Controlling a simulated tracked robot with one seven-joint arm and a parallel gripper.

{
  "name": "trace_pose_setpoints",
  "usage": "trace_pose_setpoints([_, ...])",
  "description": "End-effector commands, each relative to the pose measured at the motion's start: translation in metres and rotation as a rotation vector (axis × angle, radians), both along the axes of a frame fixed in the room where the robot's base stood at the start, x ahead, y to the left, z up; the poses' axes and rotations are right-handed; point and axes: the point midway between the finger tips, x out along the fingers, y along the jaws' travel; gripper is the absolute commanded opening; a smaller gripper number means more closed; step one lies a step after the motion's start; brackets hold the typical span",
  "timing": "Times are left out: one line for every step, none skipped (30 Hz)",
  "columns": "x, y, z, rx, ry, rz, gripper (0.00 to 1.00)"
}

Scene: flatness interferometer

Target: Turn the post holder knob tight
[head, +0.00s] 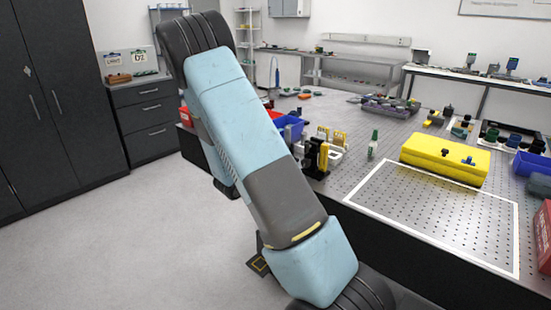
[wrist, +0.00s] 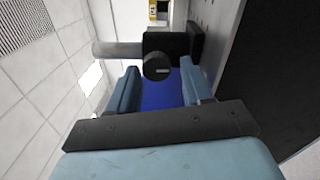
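In the wrist view, a black round knob (wrist: 156,67) faces me, with a light slot-like mark on its face. It sits on the side of a black post holder (wrist: 180,45). A grey cylindrical post (wrist: 115,48) sticks out of the holder toward the picture's left. My gripper (wrist: 160,80) is open, its two blue fingers apart. The knob lies between the fingertips or just beyond them, with a visible gap on both sides; I cannot tell the depth. In the head view my gripper does not show; my arm covers the middle, and I cannot single out the knob there.
The perforated table (head: 365,180) holds a yellow case (head: 445,158), a green-capped bottle (head: 373,145), a blue bin (head: 292,126) and black and yellow parts (head: 316,155) close to my arm. Blue shows behind the knob.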

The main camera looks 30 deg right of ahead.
Motion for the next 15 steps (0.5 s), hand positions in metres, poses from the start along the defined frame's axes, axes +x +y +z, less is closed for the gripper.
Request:
trace_pose_setpoints([0.0,-0.001,0.0,-0.001,-0.001,-0.001,0.55])
trace_pose_setpoints([0.0,-0.001,0.001,-0.001,-0.001,-0.002,0.57])
trace_pose_setpoints([0.0,-0.001,0.001,-0.001,-0.001,-0.002,0.59])
trace_pose_setpoints([0.0,-0.001,0.001,-0.001,-0.002,-0.003,0.59])
trace_pose_setpoints([0.0,-0.001,0.001,-0.002,-0.002,-0.003,0.59])
trace_pose_setpoints([0.0,-0.002,0.001,-0.002,-0.002,-0.003,0.59])
trace_pose_setpoints([0.0,-0.002,0.001,-0.002,-0.002,-0.004,0.59])
trace_pose_setpoints([0.0,-0.002,0.001,-0.002,-0.002,-0.004,0.59])
trace_pose_setpoints([0.0,-0.002,0.001,-0.002,-0.002,-0.004,0.59])
trace_pose_setpoints([-0.001,-0.001,0.001,-0.002,-0.002,-0.004,0.59])
trace_pose_setpoints([-0.001,0.0,0.002,-0.002,-0.003,-0.003,0.59])
trace_pose_setpoints([-0.001,0.002,0.001,-0.002,-0.003,-0.003,0.59])
trace_pose_setpoints([-0.002,0.003,0.001,-0.002,-0.003,-0.003,0.59])
trace_pose_setpoints([-0.003,0.006,0.001,-0.003,-0.003,-0.003,0.59])
trace_pose_setpoints([-0.004,0.01,0.001,-0.003,-0.003,-0.002,0.59])
